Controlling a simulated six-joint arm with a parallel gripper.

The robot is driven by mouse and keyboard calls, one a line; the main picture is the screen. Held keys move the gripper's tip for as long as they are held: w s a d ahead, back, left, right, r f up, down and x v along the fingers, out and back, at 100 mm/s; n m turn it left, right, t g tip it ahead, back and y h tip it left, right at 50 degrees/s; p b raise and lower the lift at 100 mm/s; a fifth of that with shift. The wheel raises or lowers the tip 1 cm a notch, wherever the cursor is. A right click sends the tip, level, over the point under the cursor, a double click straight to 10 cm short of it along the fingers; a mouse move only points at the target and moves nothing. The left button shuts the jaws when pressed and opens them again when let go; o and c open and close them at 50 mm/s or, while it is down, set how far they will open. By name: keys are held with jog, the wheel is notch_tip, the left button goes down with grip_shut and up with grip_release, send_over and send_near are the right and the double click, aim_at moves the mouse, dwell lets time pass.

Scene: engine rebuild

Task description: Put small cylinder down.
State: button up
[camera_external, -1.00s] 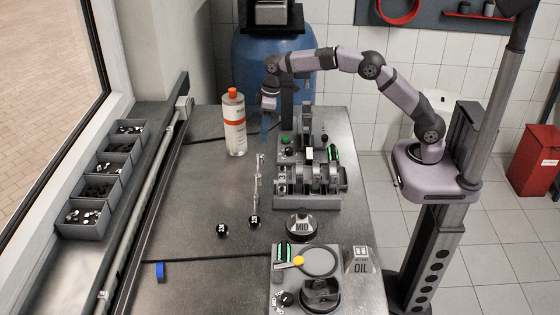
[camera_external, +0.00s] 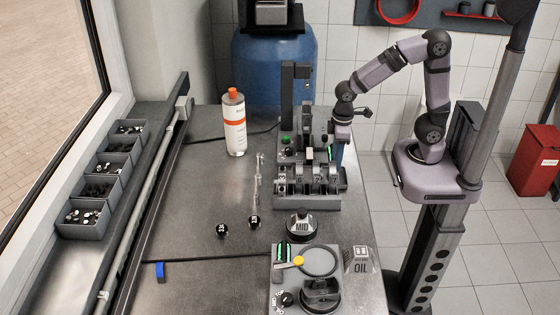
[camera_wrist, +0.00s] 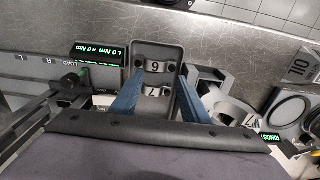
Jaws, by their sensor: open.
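My gripper (camera_external: 338,156) points down at the right edge of the workbench fixture in the external view. In the wrist view its two blue fingers (camera_wrist: 160,76) are spread apart, with a grey tray (camera_wrist: 172,50) beneath and between them. In the tray are pieces marked 6 (camera_wrist: 154,68) and 7, each with dark round spots. I cannot tell whether any of these is the small cylinder. Nothing is clearly held between the fingers. Two small dark round pieces with white marks, one on the left (camera_external: 222,230) and one on the right (camera_external: 254,220), stand on the bench.
The crank fixture (camera_external: 310,200) stands just in front of my gripper. A MID holder (camera_external: 301,226) and an OIL block (camera_external: 359,260) are nearer the front. A bottle (camera_external: 234,124) stands at the back left. Bare metal bench (camera_external: 190,195) lies to the left.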

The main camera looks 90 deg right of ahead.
jog(key=s+f, duration=0.1)
jog(key=s, duration=0.4)
jog(key=s+a+f, duration=0.1)
jog(key=s, duration=0.2)
jog(key=shift+s+f, duration=0.1)
jog(key=shift+f, duration=0.25)
jog(key=shift+r, duration=0.1)
